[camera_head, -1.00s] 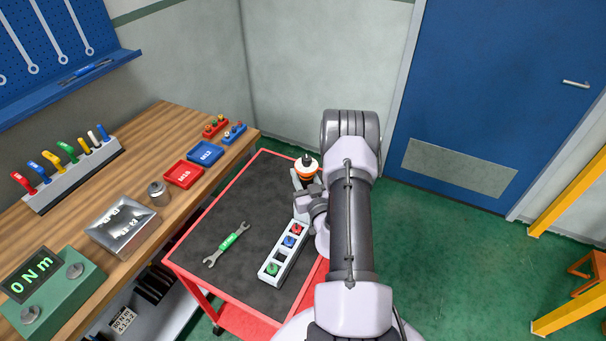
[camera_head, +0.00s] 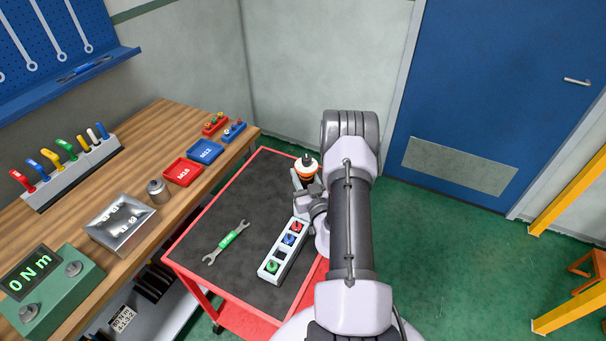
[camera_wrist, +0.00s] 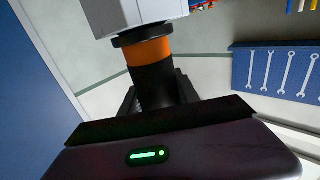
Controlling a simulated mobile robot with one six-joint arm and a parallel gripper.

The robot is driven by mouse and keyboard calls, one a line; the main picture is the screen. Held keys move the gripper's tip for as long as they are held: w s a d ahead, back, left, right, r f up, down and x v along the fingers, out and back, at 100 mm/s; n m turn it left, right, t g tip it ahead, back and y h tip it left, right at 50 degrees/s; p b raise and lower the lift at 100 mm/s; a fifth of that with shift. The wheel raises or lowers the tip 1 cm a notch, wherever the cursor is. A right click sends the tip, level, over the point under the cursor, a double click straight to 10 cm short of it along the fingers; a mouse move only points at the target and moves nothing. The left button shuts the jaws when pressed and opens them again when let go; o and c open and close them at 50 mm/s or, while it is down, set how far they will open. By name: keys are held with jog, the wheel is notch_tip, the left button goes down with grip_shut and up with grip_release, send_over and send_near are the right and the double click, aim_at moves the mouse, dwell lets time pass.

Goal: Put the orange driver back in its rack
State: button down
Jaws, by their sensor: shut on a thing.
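The orange driver (camera_head: 306,173), with a black knob and a pale band on top, stands out above my gripper (camera_head: 303,198) near the cart's far right corner. In the wrist view my gripper (camera_wrist: 156,98) is shut on the driver's black part; its orange ring (camera_wrist: 149,52) shows. A light grey block (camera_wrist: 125,14) meets the driver's end; I cannot tell what it is. A pale rack (camera_head: 265,271) on the cart holds red (camera_head: 296,227), blue (camera_head: 289,240) and green (camera_head: 272,267) pieces, with a dark empty slot (camera_head: 280,253) between blue and green. My arm hides part of the rack's surroundings.
The dark-topped red cart (camera_head: 215,222) also carries a green-marked wrench (camera_head: 228,241). The wooden bench (camera_head: 150,125) at left holds trays, a torque display (camera_head: 45,283) and a tool stand (camera_head: 75,178). A blue door (camera_head: 490,90) and clear green floor (camera_head: 450,260) lie right.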

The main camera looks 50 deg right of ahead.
dwell(0.6)
jog(key=c, duration=0.8)
grip_release()
jog(key=shift+s+f, duration=0.1)
